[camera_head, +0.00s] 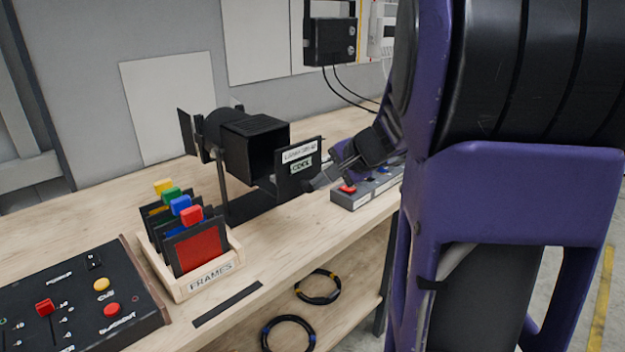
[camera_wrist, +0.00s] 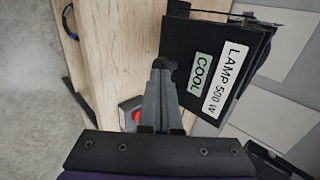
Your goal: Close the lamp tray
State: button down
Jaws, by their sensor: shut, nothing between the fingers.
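The black lamp housing (camera_head: 255,145) stands on a stand on the bench. Its lamp tray (camera_head: 298,168) sticks out toward the right, with a gap between the front panel and the housing. The panel carries a "LAMP 500 W" label and a green "COOL" label; it also shows in the wrist view (camera_wrist: 187,62). My gripper (camera_head: 318,183) is shut and empty, close to the panel's lower right edge. In the wrist view its fingertips (camera_wrist: 162,64) are beside the panel's edge; I cannot tell whether they touch it.
A wooden frames rack (camera_head: 192,288) with coloured-tab frames stands in front of the lamp. A control box (camera_head: 75,300) is at the left. A grey box (camera_head: 350,198) with a red button sits under my gripper's side.

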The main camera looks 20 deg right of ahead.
aim_at(288, 164)
jog(key=w+a, duration=0.1)
jog(key=w, duration=0.2)
jog(key=w+a, duration=0.1)
jog(key=w, duration=0.2)
jog(key=w+a, duration=0.1)
jog(key=w, duration=0.3)
jog(key=shift+a, duration=0.3)
